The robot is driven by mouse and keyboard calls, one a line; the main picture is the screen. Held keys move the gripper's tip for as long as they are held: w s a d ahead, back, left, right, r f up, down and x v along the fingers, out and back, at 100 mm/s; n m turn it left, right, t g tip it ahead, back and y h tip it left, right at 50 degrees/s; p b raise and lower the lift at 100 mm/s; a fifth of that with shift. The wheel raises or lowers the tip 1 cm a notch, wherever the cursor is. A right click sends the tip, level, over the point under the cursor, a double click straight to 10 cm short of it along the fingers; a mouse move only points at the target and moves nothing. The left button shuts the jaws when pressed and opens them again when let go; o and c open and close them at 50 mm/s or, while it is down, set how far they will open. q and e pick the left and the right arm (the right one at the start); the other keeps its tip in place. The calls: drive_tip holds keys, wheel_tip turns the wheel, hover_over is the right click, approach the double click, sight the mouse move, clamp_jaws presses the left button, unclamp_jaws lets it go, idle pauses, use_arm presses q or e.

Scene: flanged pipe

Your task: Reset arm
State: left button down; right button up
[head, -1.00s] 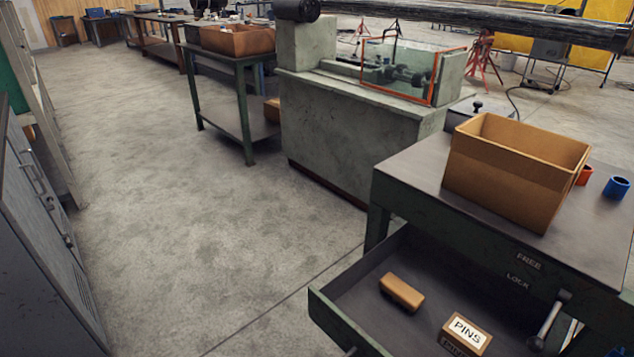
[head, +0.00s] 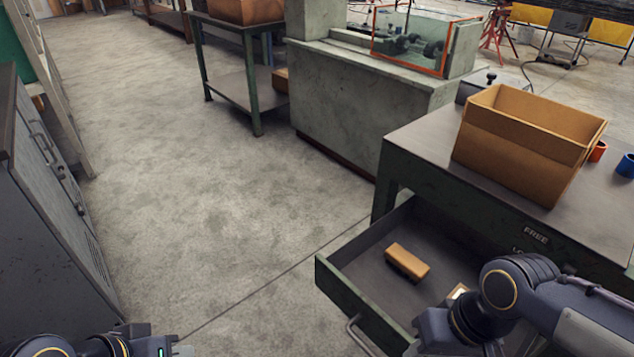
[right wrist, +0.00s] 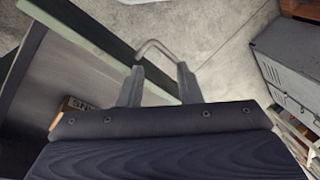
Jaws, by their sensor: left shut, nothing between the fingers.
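My left gripper (head: 182,351) shows at the bottom left edge of the head view, partly cut off; it is shut and empty, over the floor. My right arm comes in at the lower right of the head view, over the open drawer (head: 335,290); its fingertips are hidden there. In the right wrist view my right gripper (right wrist: 160,78) has its two fingers apart with nothing held. The drawer's bent metal handle (right wrist: 152,48) shows just beyond the fingers; whether they touch it I cannot tell. The handle (head: 358,335) also shows in the head view.
The drawer holds a tan block (head: 407,262) and a PINS box (right wrist: 76,105), mostly hidden by my arm in the head view. An open cardboard box (head: 520,150) stands on the workbench (head: 420,140). A grey cabinet (head: 50,220) stands left. The floor between is clear.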

drive_tip(key=d+r+t+p, duration=0.1)
drive_tip(key=r+t+p, duration=0.1)
drive_tip(key=r+p, duration=0.5)
drive_tip(key=s+d+r+m+t+p, duration=0.1)
drive_tip(key=d+r+t+p, duration=0.1)
drive_tip(key=r+p, duration=0.5)
wheel_tip(320, 180, up, 3)
drive_tip(key=shift+s+d+r+m+t+y+p, duration=0.2)
drive_tip(key=shift+d+m+t+y+p, duration=0.1)
drive_tip(key=shift+t, duration=0.3)
idle(0.4)
